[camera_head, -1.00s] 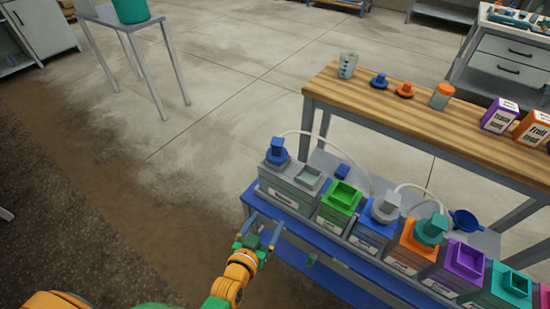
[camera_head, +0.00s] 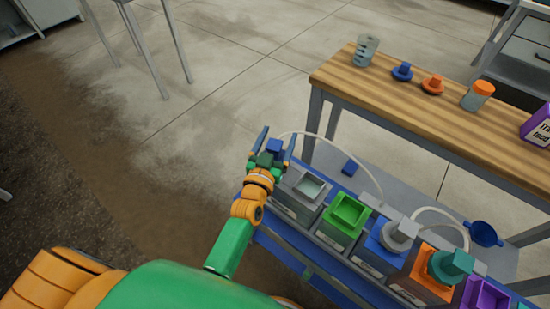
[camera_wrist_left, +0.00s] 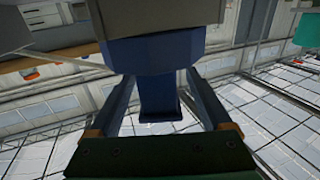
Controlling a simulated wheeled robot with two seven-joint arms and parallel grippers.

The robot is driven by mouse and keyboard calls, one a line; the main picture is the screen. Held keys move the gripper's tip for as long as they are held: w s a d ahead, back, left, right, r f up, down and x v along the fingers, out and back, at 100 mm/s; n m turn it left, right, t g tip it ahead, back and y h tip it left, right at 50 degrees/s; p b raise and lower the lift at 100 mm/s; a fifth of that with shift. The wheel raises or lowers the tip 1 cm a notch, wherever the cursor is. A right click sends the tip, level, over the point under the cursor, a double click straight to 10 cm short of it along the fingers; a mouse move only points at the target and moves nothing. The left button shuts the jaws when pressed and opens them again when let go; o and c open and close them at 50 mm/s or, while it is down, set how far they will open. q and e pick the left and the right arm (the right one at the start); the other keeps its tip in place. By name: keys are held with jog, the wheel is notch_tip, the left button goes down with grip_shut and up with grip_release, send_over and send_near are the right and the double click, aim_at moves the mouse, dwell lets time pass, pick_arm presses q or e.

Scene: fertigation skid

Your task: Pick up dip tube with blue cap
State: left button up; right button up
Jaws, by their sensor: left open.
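In the left wrist view the cap's narrow blue knob (camera_wrist_left: 158,95) lies between the two fingers, with a gap visible at each side. The cap's wider collar meets the grey tank at the top of that view. My right gripper is out of view.
A green-topped tank (camera_head: 344,217) stands right beside the grey one, then a tank with a grey cap (camera_head: 398,235) and one with a teal cap (camera_head: 450,265). A pale hose (camera_head: 345,155) arches behind. A wooden bench (camera_head: 400,105) stands beyond.

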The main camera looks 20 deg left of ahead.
pick_arm(q)
jog(key=shift+w, duration=0.2)
jog(key=shift+s, duration=0.15)
jog(key=shift+c, duration=0.7)
grip_shut()
jog(key=shift+r, duration=0.1)
